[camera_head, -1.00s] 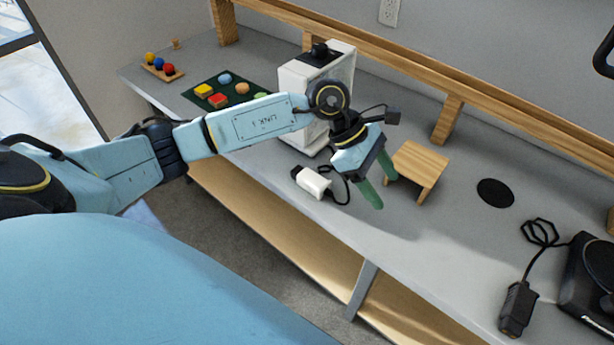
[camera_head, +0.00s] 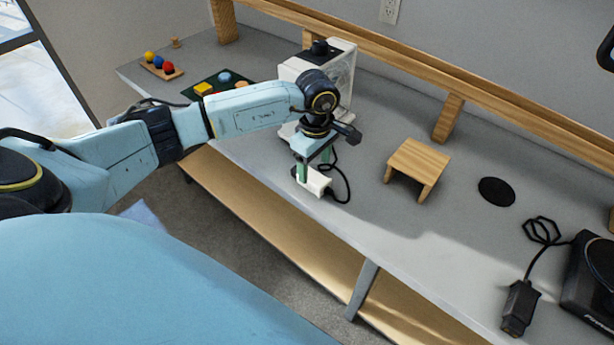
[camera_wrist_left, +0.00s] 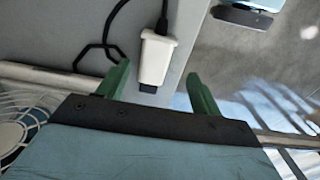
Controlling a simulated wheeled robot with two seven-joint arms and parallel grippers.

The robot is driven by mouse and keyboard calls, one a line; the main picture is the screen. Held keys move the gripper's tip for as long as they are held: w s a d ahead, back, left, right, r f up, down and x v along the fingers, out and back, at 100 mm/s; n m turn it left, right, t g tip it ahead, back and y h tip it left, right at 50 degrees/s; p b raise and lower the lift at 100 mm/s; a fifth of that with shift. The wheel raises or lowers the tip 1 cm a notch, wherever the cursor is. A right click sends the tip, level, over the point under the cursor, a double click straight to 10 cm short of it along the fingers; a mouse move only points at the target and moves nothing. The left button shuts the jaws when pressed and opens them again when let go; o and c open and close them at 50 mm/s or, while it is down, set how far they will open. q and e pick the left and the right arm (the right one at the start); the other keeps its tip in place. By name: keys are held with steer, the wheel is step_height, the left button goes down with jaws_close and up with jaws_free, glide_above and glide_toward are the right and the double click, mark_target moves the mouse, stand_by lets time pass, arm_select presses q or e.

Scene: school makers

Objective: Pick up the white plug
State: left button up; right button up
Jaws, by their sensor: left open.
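The white plug (camera_head: 316,181) lies on the grey table near its front edge, with a black cord running off it. My left gripper (camera_head: 315,172) is right above the plug, pointing down, with its green fingers apart. In the left wrist view the plug (camera_wrist_left: 157,58) shows ahead of and between the open fingers (camera_wrist_left: 155,88), its dark end toward the gripper. I see no finger clearly touching it. The head view partly hides the plug behind the fingers. My right gripper is not in view.
A white fan-like box (camera_head: 343,75) stands behind my left wrist. A small wooden stool (camera_head: 420,163) stands to the right, then a black disc (camera_head: 496,192). A black adapter (camera_head: 519,307) lies at the front right. The table between the stool and front edge is clear.

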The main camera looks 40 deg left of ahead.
mark_target(316, 178)
arm_select(q)
steer(key=f, duration=0.5)
steer(key=shift+w, duration=0.35)
steer(key=shift+c, duration=0.3)
steer(key=c, duration=1.1)
steer(key=shift+o, duration=0.2)
step_height(316, 178, up, 10)
